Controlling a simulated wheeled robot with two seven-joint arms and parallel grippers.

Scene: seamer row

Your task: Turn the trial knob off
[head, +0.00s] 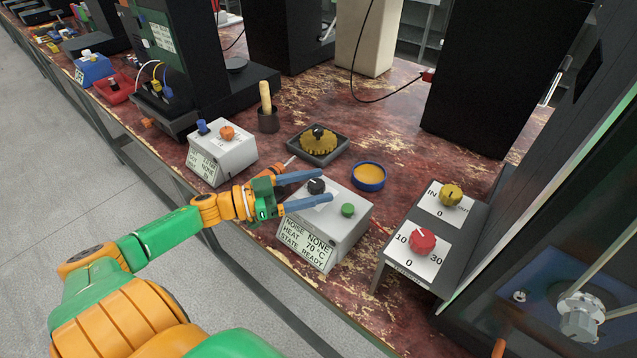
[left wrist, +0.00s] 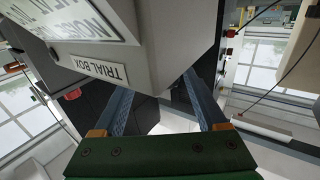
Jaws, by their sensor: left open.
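The trial box is a pale grey box (head: 338,238) at the table's front edge; its front panel reads NOISE NONE, HEAT 70 C, STATE READY. In the left wrist view a TRIAL BOX label (left wrist: 98,68) shows on it. On top are a black knob (head: 316,186) with a light mark and a green knob (head: 348,210). My left gripper (head: 326,185) is open, its two blue fingers on either side of the black knob in the head view. I cannot tell whether they touch it. In the left wrist view the box hides the knobs. My right gripper is not in view.
A similar box (head: 222,152) with blue and orange knobs stands to the left. Behind are a yellow gear on a dark tray (head: 330,158) and a blue-rimmed dish (head: 368,177). A panel with yellow and red knobs (head: 423,241) stands to the right.

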